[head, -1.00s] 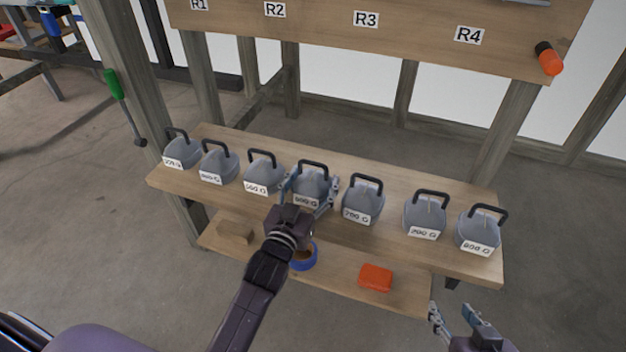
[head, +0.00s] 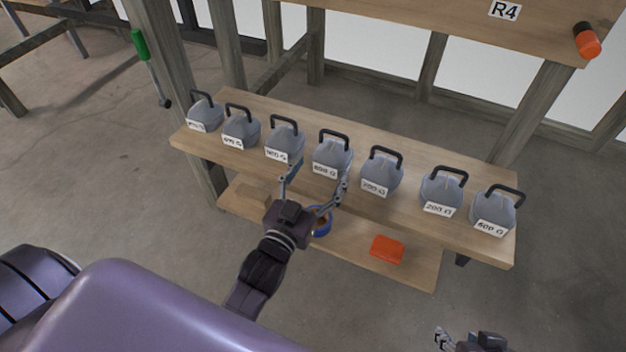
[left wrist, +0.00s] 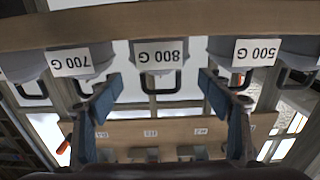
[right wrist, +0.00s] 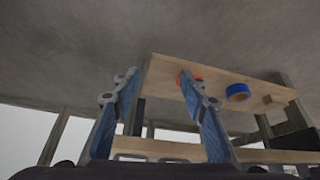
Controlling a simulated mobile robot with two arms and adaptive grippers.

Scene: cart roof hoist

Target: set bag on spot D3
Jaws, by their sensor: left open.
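Several grey bags with black handles and white weight labels stand in a row on the wooden shelf (head: 480,238). My left gripper (head: 316,178) is open and empty, in front of and apart from the 800 G bag (head: 331,155). The left wrist view is upside down and shows the 800 G bag (left wrist: 158,54) between the lines of the two fingers, with the 700 G bag (left wrist: 82,60) and 500 G bag (left wrist: 256,52) either side. My right gripper (head: 462,340) is at the bottom edge; its fingers stand apart and empty in the right wrist view (right wrist: 155,85). No D3 label is readable.
A lower board holds a blue tape roll (head: 320,222), an orange block (head: 387,249) and a wooden block (head: 256,192). An upper board (head: 430,12) has an R4 label and an orange-black item (head: 587,40). Posts (head: 170,90) flank the shelf.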

